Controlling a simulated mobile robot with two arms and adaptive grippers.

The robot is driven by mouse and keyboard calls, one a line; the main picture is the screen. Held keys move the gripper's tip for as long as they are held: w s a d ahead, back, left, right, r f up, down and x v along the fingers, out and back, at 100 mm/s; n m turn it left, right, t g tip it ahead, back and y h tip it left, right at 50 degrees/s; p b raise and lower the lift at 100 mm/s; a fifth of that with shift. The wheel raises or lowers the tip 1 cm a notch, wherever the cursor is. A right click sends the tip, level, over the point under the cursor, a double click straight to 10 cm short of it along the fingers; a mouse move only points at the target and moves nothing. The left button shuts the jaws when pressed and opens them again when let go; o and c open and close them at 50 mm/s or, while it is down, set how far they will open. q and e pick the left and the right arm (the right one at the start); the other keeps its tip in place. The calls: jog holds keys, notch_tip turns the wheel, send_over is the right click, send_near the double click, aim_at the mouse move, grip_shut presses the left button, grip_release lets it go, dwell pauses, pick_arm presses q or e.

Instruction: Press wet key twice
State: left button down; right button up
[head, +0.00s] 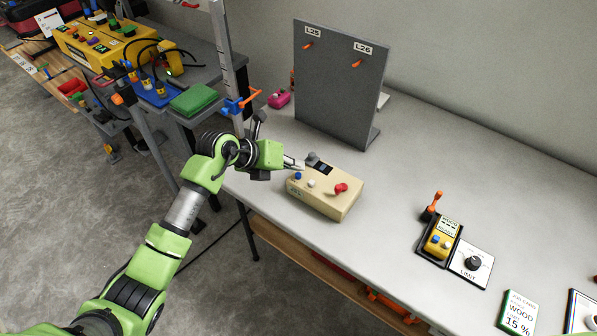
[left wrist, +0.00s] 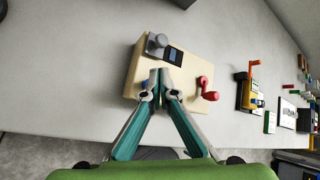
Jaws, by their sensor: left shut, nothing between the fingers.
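A beige box (head: 335,203) stands on the grey bench, with a small dark display (head: 323,168), a blue button (head: 297,176), a white button (head: 311,183) and a red crank (head: 341,188) on top. I cannot read which button is the wet key. My left gripper (head: 301,165) is shut and empty, its tips over the box's top beside the display and close to the blue button. In the left wrist view the closed fingertips (left wrist: 160,74) hide part of the box's top; blue (left wrist: 145,84) shows left of them. Contact cannot be told. My right gripper is not in view.
An upright grey panel (head: 335,85) with two orange pegs stands behind the box. A yellow device (head: 442,240) with an orange lever and a LIMIT dial plate (head: 472,262) lie to the right. A green WOOD 15 % card (head: 518,314) is farther right. Bench between is clear.

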aim_at(296, 175)
pick_arm(q)
jog(key=shift+r, duration=0.15)
notch_tip(296, 175, up, 6)
jog(key=p, duration=0.5)
dwell(0.6)
